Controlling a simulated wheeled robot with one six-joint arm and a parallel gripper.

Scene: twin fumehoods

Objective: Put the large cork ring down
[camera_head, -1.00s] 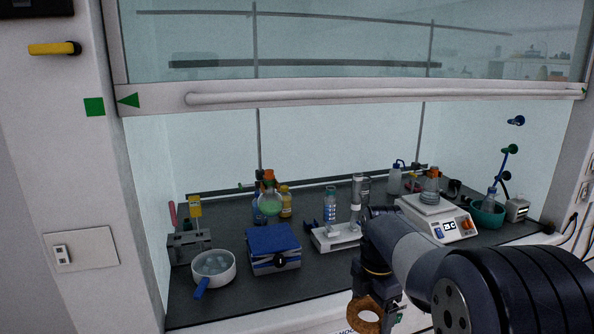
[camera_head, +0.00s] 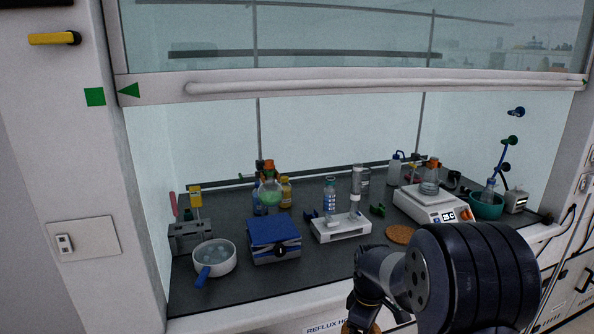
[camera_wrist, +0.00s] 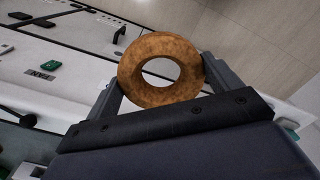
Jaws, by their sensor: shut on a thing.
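The large cork ring (camera_wrist: 191,64) is a thick brown ring, held between the two fingers of my gripper (camera_wrist: 160,75) in the wrist view. The fingers press on its outer sides, and its hole is open. In the head view my gripper (camera_head: 362,326) is at the bottom edge, in front of the fumehood's front edge. Only a small brown part of the ring shows there; the rest is cut off or hidden by my arm.
Bare worktop lies in front of the rack. The raised sash (camera_head: 380,82) hangs above.

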